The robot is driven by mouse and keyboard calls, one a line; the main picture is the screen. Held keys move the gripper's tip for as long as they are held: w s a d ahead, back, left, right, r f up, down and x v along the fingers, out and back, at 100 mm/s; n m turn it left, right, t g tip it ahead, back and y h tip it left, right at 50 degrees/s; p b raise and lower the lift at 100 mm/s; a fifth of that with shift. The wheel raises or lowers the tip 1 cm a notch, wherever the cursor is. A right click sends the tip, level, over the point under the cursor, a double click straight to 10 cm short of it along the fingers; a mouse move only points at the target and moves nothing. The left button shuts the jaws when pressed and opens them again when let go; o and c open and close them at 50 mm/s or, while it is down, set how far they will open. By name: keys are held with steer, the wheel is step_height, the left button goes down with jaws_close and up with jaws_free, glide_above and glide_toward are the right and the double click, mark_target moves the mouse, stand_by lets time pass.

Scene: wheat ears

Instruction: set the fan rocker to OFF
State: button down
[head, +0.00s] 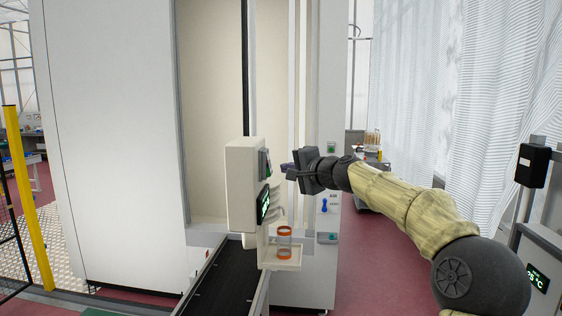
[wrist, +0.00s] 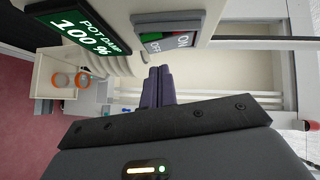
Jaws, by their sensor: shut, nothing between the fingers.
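The fan rocker (head: 265,163) is on the right face of a cream control box (head: 240,187). In the wrist view the rocker (wrist: 168,42) shows a green part by an OFF label and a red part by an ON label, under a grey housing. I cannot tell which way it is tipped. My gripper (head: 285,168) is shut and empty, its fingertips a little right of the rocker and seemingly apart from it. In the wrist view the closed dark fingers (wrist: 158,74) point toward the rocker.
A display (wrist: 92,30) reading POT DAMP 100% is beside the rocker on the same box. A dark conveyor (head: 222,285) runs beneath, and a tall white cabinet (head: 110,140) stands to the left.

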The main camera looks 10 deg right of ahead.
mark_target(271, 172)
steer(key=shift+w+a+f+p, duration=0.1)
steer(key=shift+a+p, duration=0.05)
steer(key=shift+a, duration=0.45)
steer(key=shift+w+a+f+p, duration=0.1)
steer(key=shift+a+p, duration=0.05)
steer(key=shift+a, duration=0.4)
steer(key=shift+f+b, duration=0.15)
steer(key=shift+b, duration=0.15)
steer(key=b, duration=0.3)
steer(key=shift+w+a+f+m+t+y+b, duration=0.1)
steer(key=shift+a+f+m+t+y+b, duration=0.2)
steer(key=shift+f, duration=0.1)
steer(key=shift+r+p, duration=0.3)
steer(key=shift+r, duration=0.05)
steer(key=shift+d+f, duration=0.1)
steer(key=shift+d, duration=0.05)
